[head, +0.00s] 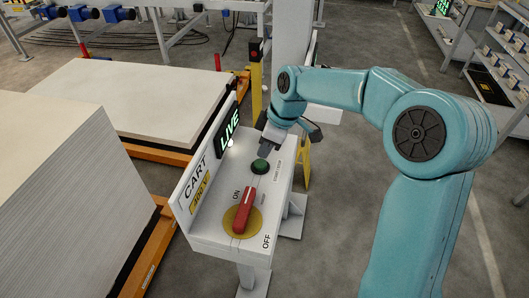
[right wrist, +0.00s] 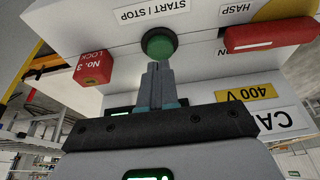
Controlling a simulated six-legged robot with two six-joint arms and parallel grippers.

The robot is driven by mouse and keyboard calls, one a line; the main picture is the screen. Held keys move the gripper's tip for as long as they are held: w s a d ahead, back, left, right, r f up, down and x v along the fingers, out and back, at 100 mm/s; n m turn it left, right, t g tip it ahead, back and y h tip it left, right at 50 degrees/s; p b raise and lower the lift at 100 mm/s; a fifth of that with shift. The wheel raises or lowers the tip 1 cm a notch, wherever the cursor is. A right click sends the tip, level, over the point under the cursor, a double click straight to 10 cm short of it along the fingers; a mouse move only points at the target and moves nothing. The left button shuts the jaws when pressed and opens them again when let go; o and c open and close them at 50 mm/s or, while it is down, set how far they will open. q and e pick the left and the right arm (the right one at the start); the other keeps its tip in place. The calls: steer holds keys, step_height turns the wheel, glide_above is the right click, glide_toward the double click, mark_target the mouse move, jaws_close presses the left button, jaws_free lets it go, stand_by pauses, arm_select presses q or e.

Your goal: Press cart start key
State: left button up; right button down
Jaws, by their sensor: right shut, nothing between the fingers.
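The green round start/stop key (head: 260,166) sits on the sloped top of the white cart control box (head: 216,230). In the right wrist view the green key (right wrist: 159,44) is under the "START / STOP" label. My right gripper (head: 264,151) is just behind the key in the head view, its fingers shut and empty. In the right wrist view the fingertips (right wrist: 158,67) end right at the key's edge; whether they touch it I cannot tell. My left gripper is in neither view.
A red rotary handle (head: 243,208) on a yellow disc stands nearer on the same box. A "LIVE" display (head: 229,131) is lit green on the back panel. A red "No. 3" lock (right wrist: 92,68) is beside the key. Stacked boards (head: 60,190) stand left.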

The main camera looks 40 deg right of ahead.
mark_target(260, 164)
step_height(260, 164, down, 2)
steer(key=shift+s+a+f, duration=0.1)
steer(key=shift+a+f, duration=0.05)
steer(key=shift+f, duration=0.15)
